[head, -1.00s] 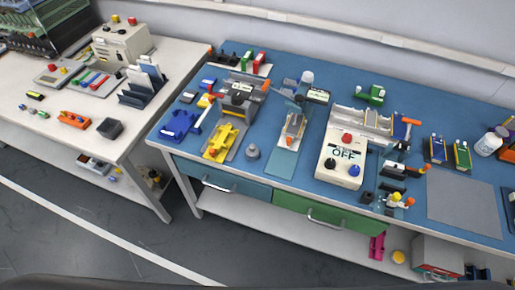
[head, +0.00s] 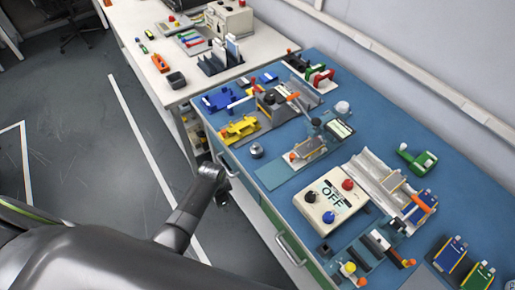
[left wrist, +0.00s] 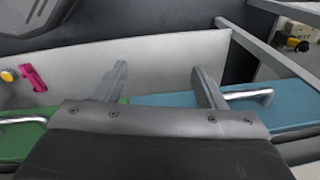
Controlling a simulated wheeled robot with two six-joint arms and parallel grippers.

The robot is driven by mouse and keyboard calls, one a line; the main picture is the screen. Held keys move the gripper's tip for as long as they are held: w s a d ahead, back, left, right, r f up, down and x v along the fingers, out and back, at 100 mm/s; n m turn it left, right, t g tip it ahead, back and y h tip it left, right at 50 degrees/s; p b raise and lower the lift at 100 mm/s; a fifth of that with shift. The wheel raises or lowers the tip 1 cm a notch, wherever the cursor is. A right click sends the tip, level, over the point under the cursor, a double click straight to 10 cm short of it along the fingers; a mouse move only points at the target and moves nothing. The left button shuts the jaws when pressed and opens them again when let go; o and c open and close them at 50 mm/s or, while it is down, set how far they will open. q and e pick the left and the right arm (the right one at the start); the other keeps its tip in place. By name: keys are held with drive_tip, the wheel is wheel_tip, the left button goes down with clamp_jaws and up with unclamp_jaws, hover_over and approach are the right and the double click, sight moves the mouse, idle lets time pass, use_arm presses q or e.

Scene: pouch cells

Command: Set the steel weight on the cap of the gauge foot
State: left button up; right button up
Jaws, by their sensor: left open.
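The steel weight (head: 257,150) is a small grey knobbed cylinder, upright on the blue bench near its front edge. The thickness gauge (head: 335,129) with a small display stands farther right on the bench. A white round cap (head: 342,107) shows behind the gauge; I cannot tell for sure that it belongs to the gauge foot. My left gripper (head: 222,192) is low beside the bench front, apart from the weight. In the left wrist view its two fingers (left wrist: 163,80) are spread and empty, in front of the drawers. My right gripper is not in view.
A yellow fixture (head: 238,129) is left of the weight. A white control box (head: 331,200) reading OFF is to the right. Drawer handles (head: 290,250) stick out of the bench front. A white table (head: 150,20) adjoins at the back left.

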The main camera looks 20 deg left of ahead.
use_arm(q)
drive_tip(key=w+d+r+m, duration=0.1)
drive_tip(key=w+r+m, duration=0.1)
drive_tip(key=w+r, duration=0.35)
drive_tip(key=w+d+r+m, duration=0.2)
drive_tip(key=r, duration=0.7)
wheel_tip(320, 180, up, 16)
drive_tip(key=f+m+g, duration=0.1)
drive_tip(key=m, duration=0.8)
hover_over(256, 144)
drive_tip(key=f+b, duration=0.3)
drive_tip(key=f, duration=0.1)
drive_tip(key=f+b, duration=0.3)
drive_tip(key=b, duration=0.1)
drive_tip(key=f+b, duration=0.4)
drive_tip(key=shift+w+d+f, duration=0.25)
drive_tip(key=shift+w+f, duration=0.1)
drive_tip(key=f, duration=0.3)
drive_tip(key=shift+s+a+f, duration=0.2)
drive_tip(key=shift+s+f, duration=0.2)
drive_tip(key=shift+f, duration=0.65)
drive_tip(key=shift+w+r, duration=0.1)
drive_tip(key=c, duration=1.3)
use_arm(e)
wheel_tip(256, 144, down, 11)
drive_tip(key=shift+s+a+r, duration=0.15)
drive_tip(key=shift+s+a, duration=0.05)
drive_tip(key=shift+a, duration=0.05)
